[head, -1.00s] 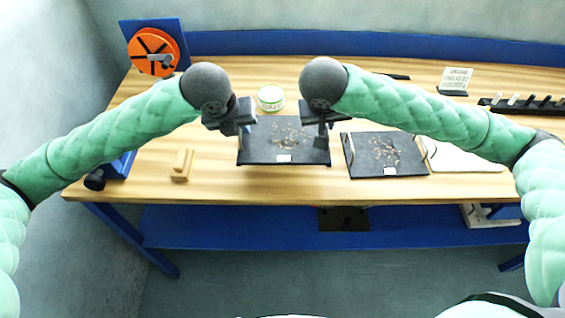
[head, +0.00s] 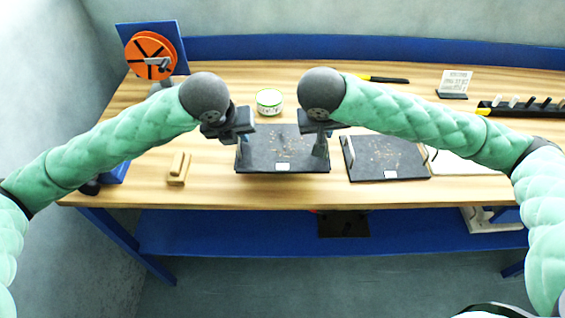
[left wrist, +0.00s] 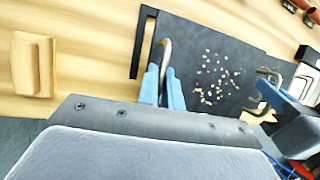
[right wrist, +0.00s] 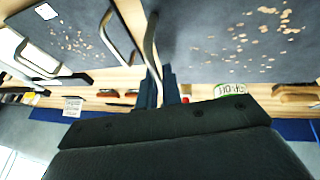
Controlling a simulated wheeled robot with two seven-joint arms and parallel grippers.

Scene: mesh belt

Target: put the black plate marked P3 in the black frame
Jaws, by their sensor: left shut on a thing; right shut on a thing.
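A black plate (head: 262,158) with pale scraps on it and a white label, too small to read, is held over the table, apparently a little above it. My left gripper (head: 242,134) is shut on its left handle (left wrist: 166,50). My right gripper (head: 321,140) is shut on its right handle (right wrist: 151,40). A narrow black bar (left wrist: 143,45), seemingly part of the black frame, shows beyond the plate's left edge in the left wrist view, with bare wood between. The rest of the frame is hidden.
A second black plate (head: 372,160) with a label and handles lies to the right. A wooden block (head: 178,170) lies left, a round tin (head: 269,101) behind. An orange disc (head: 150,55), a small sign (head: 455,82) and a black rack (head: 510,108) stand farther off.

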